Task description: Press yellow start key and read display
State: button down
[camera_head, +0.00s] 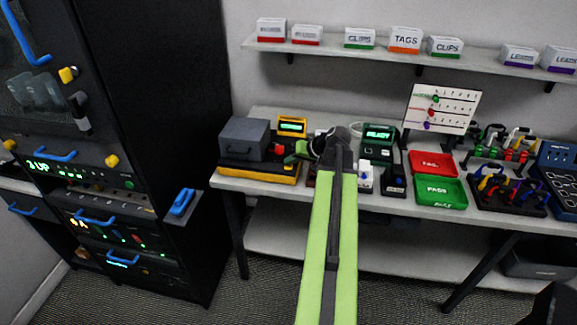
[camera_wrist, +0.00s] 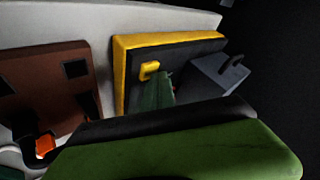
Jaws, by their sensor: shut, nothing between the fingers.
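A yellow-edged machine (camera_head: 258,172) with a grey box on its left part stands at the table's left end. In the wrist view its dark top (camera_wrist: 195,62) carries a small yellow key (camera_wrist: 150,70). My gripper (camera_head: 291,157) is shut and empty, reaching left over the machine's right part. In the wrist view its green tip (camera_wrist: 161,90) is right beside the key; I cannot tell whether they touch. The key is not clear in the head view. A yellow-framed display (camera_head: 292,126) behind the machine shows green characters too small to read.
A dark green unit (camera_head: 378,135) behind and right of my arm shows what looks like "READY". A red tray (camera_head: 433,163) and a green tray (camera_head: 440,191) lie further right. A brown block (camera_wrist: 45,85) stands beside the machine. A black cabinet (camera_head: 165,110) stands at the left.

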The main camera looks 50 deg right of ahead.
aim_at(291, 167)
jog(key=shift+r+p, duration=0.35)
jog(key=shift+r, duration=0.2)
notch_tip(291, 167, up, 5)
jog(key=p, duration=0.5)
jog(key=shift+r, duration=0.15)
dwell(0.4)
